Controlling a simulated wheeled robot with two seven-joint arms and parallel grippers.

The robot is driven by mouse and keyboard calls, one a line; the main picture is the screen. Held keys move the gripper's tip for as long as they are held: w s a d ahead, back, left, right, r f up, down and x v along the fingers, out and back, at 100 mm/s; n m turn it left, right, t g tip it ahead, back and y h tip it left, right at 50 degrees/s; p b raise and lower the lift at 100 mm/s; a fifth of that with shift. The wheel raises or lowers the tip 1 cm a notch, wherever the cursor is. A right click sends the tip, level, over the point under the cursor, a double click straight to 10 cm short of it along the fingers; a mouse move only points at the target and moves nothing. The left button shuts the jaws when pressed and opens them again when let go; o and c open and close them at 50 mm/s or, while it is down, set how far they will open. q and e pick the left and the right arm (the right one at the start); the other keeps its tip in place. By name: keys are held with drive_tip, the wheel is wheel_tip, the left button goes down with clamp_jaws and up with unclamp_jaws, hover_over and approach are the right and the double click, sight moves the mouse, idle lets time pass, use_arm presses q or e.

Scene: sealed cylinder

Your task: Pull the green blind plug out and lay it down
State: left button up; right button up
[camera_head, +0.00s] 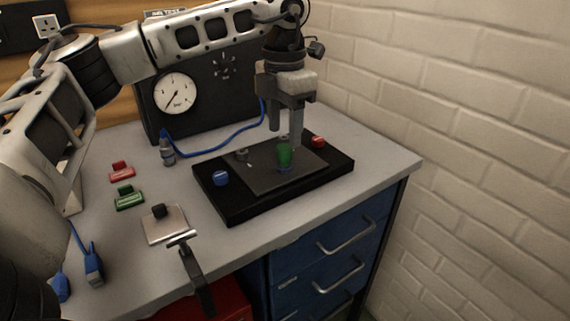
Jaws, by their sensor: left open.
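The green blind plug (285,155) stands upright on the dark plate (262,180) of the black base, towards its right side. A bit of blue shows at its foot. My left gripper (285,138) points straight down over the plug from behind. Its fingers are open, and the fingertips are at about the height of the plug's top. I cannot tell whether a finger touches the plug. My right gripper is not in view.
A blue knob (221,178) and a red knob (318,142) sit on the black base. A gauge box (215,100) with a blue hose stands behind. Red (121,172) and green (130,198) blocks and a metal plate (166,228) lie left. Bare tabletop lies between them and the base.

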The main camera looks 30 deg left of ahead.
sight(284, 146)
use_arm(q)
wheel_tip(284, 146, down, 4)
drive_tip(key=shift+r+b, duration=0.1)
drive_tip(key=shift+b, duration=0.75)
drive_tip(key=shift+f, duration=0.6)
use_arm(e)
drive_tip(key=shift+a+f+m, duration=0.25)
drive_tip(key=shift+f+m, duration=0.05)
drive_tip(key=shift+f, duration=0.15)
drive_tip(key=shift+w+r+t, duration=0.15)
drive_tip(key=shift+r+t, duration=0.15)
